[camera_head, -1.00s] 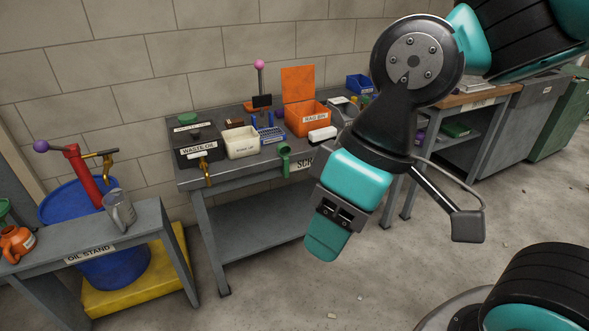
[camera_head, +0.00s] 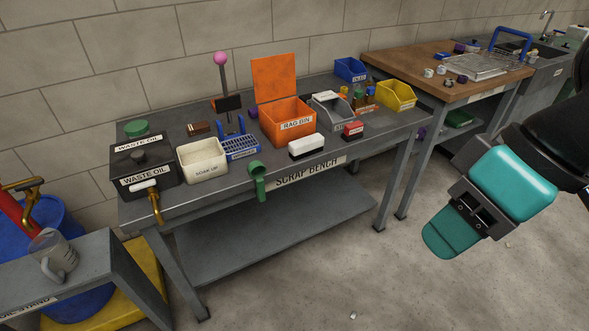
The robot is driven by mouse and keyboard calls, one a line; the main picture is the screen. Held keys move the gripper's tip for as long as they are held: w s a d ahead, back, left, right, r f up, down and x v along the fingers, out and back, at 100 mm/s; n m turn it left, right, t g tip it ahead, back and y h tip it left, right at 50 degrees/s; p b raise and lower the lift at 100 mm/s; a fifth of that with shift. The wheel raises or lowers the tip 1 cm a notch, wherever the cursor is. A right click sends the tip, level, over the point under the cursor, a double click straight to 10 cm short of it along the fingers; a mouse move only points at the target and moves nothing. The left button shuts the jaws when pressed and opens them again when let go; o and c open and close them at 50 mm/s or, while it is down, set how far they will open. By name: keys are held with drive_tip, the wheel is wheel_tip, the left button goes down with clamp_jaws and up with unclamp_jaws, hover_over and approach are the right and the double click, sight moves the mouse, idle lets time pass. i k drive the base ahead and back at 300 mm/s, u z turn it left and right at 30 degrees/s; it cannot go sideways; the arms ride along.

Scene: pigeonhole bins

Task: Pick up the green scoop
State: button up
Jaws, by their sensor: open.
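The green scoop (camera_head: 257,169) lies at the front edge of the scrap bench (camera_head: 190,206), with its round cup on the top and its handle hanging down over the edge. My gripper (camera_head: 450,236) is open and empty at the right of the view, with teal finger pads pointing down and left. It is well to the right of the scoop and apart from it, over the floor in front of the bench. One finger mostly hides the other.
Left of the scoop stand a cream bin (camera_head: 203,171) and a black waste oil box (camera_head: 142,177) with a brass tap. Behind it are a blue rack (camera_head: 240,148) and the orange rag bin (camera_head: 288,134). A white-and-black block (camera_head: 306,150) sits to its right.

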sight(259, 182)
drive_tip(key=z, duration=0.05)
drive_tip(key=i, duration=0.75)
drive_tip(key=u, duration=0.75)
drive_tip(key=i, duration=0.4)
drive_tip(key=u, duration=0.35)
